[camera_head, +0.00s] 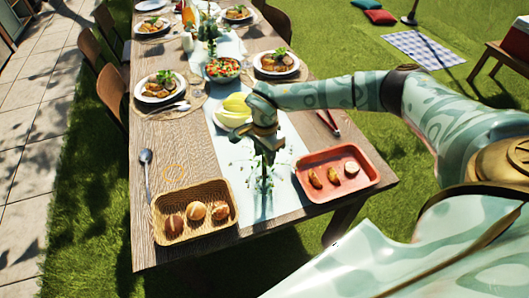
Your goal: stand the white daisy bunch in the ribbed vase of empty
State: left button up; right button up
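My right gripper (266,146) reaches in from the right over the near end of the table and points down. Directly below it is a sprig-like bunch with thin green stems and small pale flowers (262,170). I cannot tell whether the fingers hold it or only overlap it. The stems run down to a narrow, dark upright shape above the pale runner; I cannot make out a ribbed vase there. Another vase with greenery (208,32) stands farther up the table. My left gripper is not in view.
A wicker basket (157,221) with several rolls stands near left, a red tray (369,180) with food pieces near right. A yellow-green item (236,105) on a plate lies behind my gripper. A spoon (146,170), tongs (328,122), a salad bowl (222,70) and set plates surround it.

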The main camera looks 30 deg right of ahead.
notch_tip(320, 180, up, 16)
jog(key=p, duration=0.2)
jog(key=shift+r, duration=0.15)
dwell(1.0)
